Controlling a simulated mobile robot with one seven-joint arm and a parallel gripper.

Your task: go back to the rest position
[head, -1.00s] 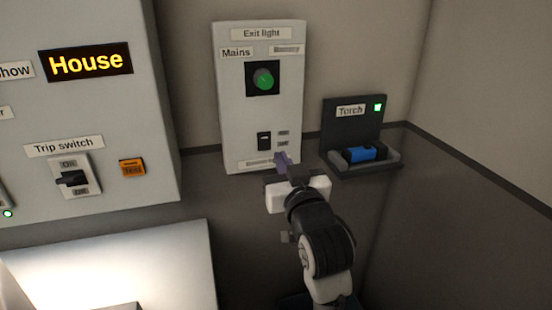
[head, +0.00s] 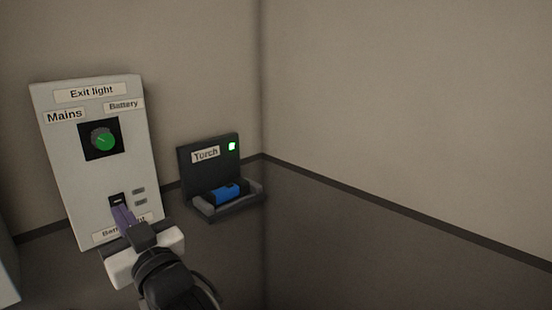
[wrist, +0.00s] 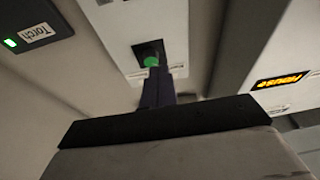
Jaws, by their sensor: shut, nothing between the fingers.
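My gripper (head: 122,215) is at the lower left of the head view, its purple-grey fingers together and empty. It is in front of the lower part of the Exit light panel (head: 75,165) and hides part of the bottom label. I cannot tell whether the fingertips touch the panel. In the wrist view the shut fingers (wrist: 157,86) point up towards the panel, just below its green knob (wrist: 151,61). The knob also shows in the head view (head: 104,140), between the Mains and Battery labels.
A black Torch holder (head: 195,175) with a lit green light and a blue torch (head: 228,191) stands right of the panel. The wrist view shows the lit House display (wrist: 287,81). The dark surface (head: 340,250) to the right is clear, with bare walls behind.

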